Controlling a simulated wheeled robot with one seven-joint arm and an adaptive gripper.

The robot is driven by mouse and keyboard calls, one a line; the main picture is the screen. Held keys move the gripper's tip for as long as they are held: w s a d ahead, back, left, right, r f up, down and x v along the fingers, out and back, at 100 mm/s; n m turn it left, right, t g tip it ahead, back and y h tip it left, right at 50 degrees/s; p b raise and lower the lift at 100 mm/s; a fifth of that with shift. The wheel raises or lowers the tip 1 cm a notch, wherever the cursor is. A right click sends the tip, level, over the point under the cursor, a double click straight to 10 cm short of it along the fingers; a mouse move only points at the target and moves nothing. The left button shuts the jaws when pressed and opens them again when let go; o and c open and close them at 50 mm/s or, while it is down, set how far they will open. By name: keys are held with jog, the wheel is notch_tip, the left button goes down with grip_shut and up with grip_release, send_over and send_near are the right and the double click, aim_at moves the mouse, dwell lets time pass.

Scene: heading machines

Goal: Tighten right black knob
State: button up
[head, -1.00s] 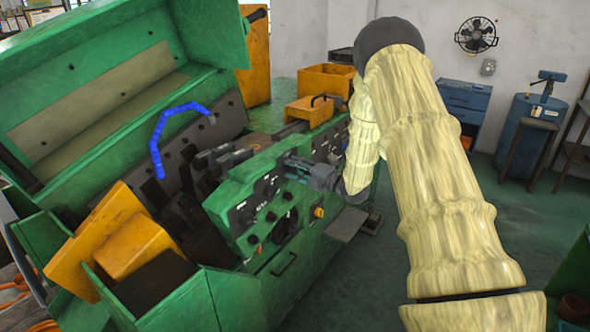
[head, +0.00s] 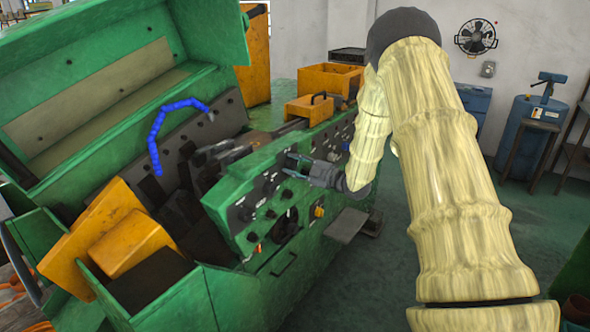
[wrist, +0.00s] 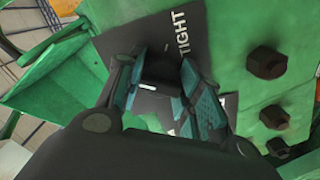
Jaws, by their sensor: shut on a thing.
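The black knob (wrist: 160,68) is between the teal finger pads of my gripper (wrist: 162,82) in the wrist view. It stands on a dark label plate with the word TIGHT (wrist: 181,35) beside it. My gripper is shut on this knob, and a small white mark shows on the knob's face. In the head view my gripper (head: 294,165) reaches the sloped front panel of the green machine (head: 240,205) from the right. The held knob is too small and too covered to make out there.
Dark hex bolts (wrist: 267,62) sit on the green surface right of my gripper in the wrist view. Other black knobs (head: 287,193) lie below my gripper in the head view. The floor at right is mostly open.

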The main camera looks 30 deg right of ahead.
jog(key=m, duration=0.3)
jog(key=shift+f+m, duration=0.1)
jog(key=shift+m, duration=0.3)
jog(key=m, duration=0.9)
jog(key=shift+m+p, duration=0.6)
jog(key=shift+m, duration=1.4)
jog(key=o, duration=1)
jog(key=shift+d, duration=0.1)
jog(key=shift+o, duration=0.2)
